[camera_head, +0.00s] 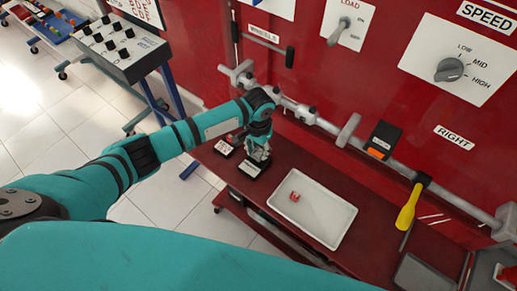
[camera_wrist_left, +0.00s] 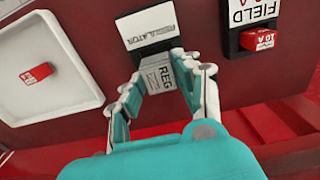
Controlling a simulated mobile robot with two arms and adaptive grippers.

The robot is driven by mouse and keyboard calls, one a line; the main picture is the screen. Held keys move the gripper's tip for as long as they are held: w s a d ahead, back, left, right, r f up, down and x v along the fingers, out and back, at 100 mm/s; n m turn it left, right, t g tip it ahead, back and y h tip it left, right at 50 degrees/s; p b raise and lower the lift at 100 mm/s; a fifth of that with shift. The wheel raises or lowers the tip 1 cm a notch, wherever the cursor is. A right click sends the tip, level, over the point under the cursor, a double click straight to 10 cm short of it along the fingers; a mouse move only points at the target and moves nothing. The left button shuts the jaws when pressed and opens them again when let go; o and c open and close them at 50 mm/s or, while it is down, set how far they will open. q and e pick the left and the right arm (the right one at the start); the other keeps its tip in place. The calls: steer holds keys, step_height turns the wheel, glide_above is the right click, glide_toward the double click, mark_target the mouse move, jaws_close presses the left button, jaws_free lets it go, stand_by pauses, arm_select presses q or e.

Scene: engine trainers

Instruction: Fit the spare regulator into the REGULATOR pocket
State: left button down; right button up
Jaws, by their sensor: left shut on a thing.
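My left gripper (camera_head: 258,153) is over the red bench, at the black REGULATOR pocket (camera_head: 249,170). In the left wrist view the gripper (camera_wrist_left: 160,88) is shut on the spare regulator (camera_wrist_left: 157,74), a grey block with a white REG label. The block sits between the fingertips, right against the label side of the REGULATOR pocket (camera_wrist_left: 146,23) in the picture. I cannot tell whether its far end is inside the pocket or just above it. In the head view the regulator is mostly hidden by the gripper. My right gripper is not in view.
A white tray (camera_head: 322,226) with a small red fuse (camera_head: 294,197) lies right of the pocket. The FIELD holder (camera_wrist_left: 235,45) with a red 10 A fuse (camera_wrist_left: 257,39) stands close on the other side. A rail (camera_head: 297,107) runs along the red panel behind.

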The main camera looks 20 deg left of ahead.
arm_select(q)
steer(key=shift+f, duration=1.1)
stand_by(0.4)
steer(key=c, duration=0.8)
jaws_free()
steer(key=shift+c, duration=0.2)
steer(key=shift+o, duration=0.4)
steer(key=o, duration=0.4)
steer(key=shift+r, duration=0.15)
step_height(320, 180, up, 8)
steer(key=p, duration=0.8)
steer(key=shift+p, duration=0.3)
